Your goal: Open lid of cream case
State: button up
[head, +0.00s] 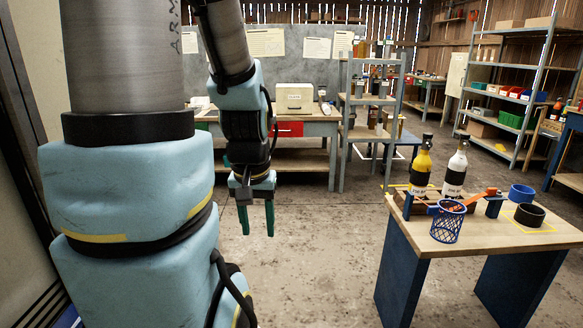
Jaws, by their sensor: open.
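A cream case (294,97) stands on the wooden workbench (322,129) at the back middle of the head view. It is small at this distance. A dark label shows on its front, and its lid looks shut. My gripper (257,218) hangs pointing down at the left middle, in front of the bench and well short of the case. Its green fingers are apart, with nothing seen between them.
A red drawer front (287,129) sits under the bench top. A grey shelf rack (372,110) stands right of the bench. A near table (497,240) at right holds a yellow bottle (421,165), a white bottle (456,168) and a blue mesh basket (447,222). The concrete floor (310,260) between is clear.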

aim_at(290, 97)
jog(key=i, duration=1.95)
jog(key=i+u, duration=0.1)
jog(key=i, duration=0.55)
jog(key=i+l+u, duration=0.1)
jog(key=i, duration=0.55)
jog(key=i+l+u, duration=0.15)
jog(key=i, duration=0.45)
jog(key=i+l+u, duration=0.25)
jog(key=i, duration=0.2)
jog(key=i+l+u, duration=0.25)
jog(key=i, duration=0.15)
